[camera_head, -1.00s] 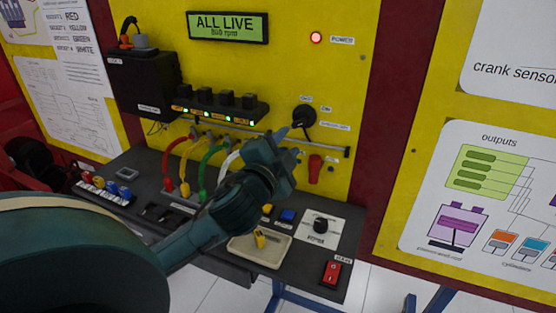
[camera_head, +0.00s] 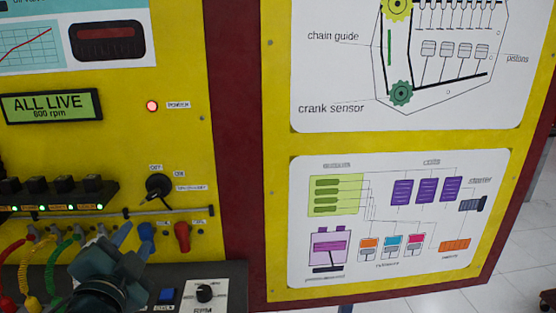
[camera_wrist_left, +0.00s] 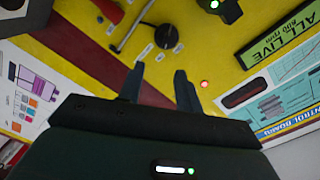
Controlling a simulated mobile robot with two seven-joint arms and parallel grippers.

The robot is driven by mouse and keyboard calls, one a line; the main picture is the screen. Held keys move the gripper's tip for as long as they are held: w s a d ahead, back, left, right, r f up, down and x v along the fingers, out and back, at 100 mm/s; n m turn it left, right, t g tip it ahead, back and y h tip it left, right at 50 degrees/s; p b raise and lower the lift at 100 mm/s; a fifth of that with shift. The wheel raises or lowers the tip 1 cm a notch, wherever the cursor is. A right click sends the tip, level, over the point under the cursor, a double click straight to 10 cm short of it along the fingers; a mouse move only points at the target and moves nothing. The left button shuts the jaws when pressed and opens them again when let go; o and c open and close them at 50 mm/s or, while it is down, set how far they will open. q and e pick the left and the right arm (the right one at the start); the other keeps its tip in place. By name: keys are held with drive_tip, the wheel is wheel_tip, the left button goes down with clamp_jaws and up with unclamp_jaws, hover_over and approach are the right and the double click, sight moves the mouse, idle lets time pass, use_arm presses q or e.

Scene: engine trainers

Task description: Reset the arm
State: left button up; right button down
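My left gripper (camera_head: 132,244) is at the lower left of the head view, in front of the yellow panel and above the black console. In the left wrist view its two fingers (camera_wrist_left: 158,84) stand apart with nothing between them, facing the panel. In the head view its fingertips overlap the area by a blue lever (camera_head: 147,231); I cannot tell from there whether they touch it. A black rotary switch (camera_head: 158,186) sits above it on the panel. My right gripper is in neither view.
A green display (camera_head: 52,106) reads "ALL LIVE, 800 rpm", and a red power lamp (camera_head: 152,106) is lit. A red lever (camera_head: 182,236), coloured cables (camera_head: 50,278) and an RPM knob (camera_head: 205,293) are near my gripper. Open floor (camera_head: 525,240) shows at the right.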

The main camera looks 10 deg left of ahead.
use_arm(q)
drive_tip(key=s+d+f+n+g+h, duration=0.15)
drive_tip(key=s+f+g, duration=0.25)
drive_tip(key=f, duration=0.5)
drive_tip(key=s+d+f+n+g, duration=0.2)
drive_tip(key=s+f+n+g, duration=0.15)
drive_tip(key=f, duration=0.45)
drive_tip(key=s+d+f+n+g+h, duration=0.25)
drive_tip(key=s+d+f+g, duration=0.35)
drive_tip(key=s+f, duration=0.45)
drive_tip(key=w+d+f+m+t+h, duration=0.1)
drive_tip(key=w+d+f+t+h, duration=0.2)
drive_tip(key=d+f+t, duration=0.3)
drive_tip(key=shift+w+f+t, duration=0.3)
drive_tip(key=shift+w+t, duration=0.05)
drive_tip(key=shift+w, duration=0.45)
